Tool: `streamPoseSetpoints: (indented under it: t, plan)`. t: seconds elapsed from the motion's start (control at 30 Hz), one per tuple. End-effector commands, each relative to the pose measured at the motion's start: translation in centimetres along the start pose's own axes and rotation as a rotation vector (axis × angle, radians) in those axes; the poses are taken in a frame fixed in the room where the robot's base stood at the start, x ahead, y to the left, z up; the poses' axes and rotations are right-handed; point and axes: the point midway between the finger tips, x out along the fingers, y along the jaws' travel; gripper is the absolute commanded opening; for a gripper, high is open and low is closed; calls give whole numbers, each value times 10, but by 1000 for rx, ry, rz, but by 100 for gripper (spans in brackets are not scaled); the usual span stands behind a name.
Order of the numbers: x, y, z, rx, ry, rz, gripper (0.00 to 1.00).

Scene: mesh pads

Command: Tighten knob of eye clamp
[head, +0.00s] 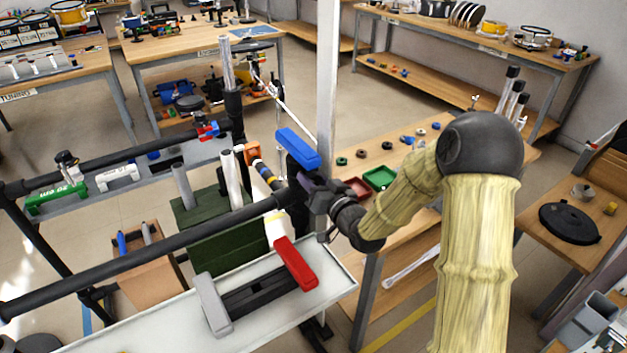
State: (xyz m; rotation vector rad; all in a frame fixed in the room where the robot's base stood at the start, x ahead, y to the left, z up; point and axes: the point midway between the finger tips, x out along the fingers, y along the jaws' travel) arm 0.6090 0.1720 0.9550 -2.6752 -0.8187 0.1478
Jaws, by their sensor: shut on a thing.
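My gripper (312,184) is at the right end of the black horizontal rack tube (190,243). It reaches in from the right and is shut on a small dark part there, which looks like the knob of the eye clamp. The dark eye clamp (295,203) sits by the end of the tube, close beside my fingers. The fingers and the dark parts around them hide most of the knob, so I cannot tell how tight it is.
A blue bar (297,148) is just above my gripper. A red bar (295,263) and a grey bar (213,304) lie on the pale shelf (165,325) below. A grey upright post (327,80) stands close behind. Small red and green trays (380,178) sit on the wooden table behind.

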Motion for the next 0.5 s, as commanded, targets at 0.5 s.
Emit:
streamPoseSetpoints:
  t: [0.5]
  plan:
    - [0, 1, 0, 334, 0, 2, 14]
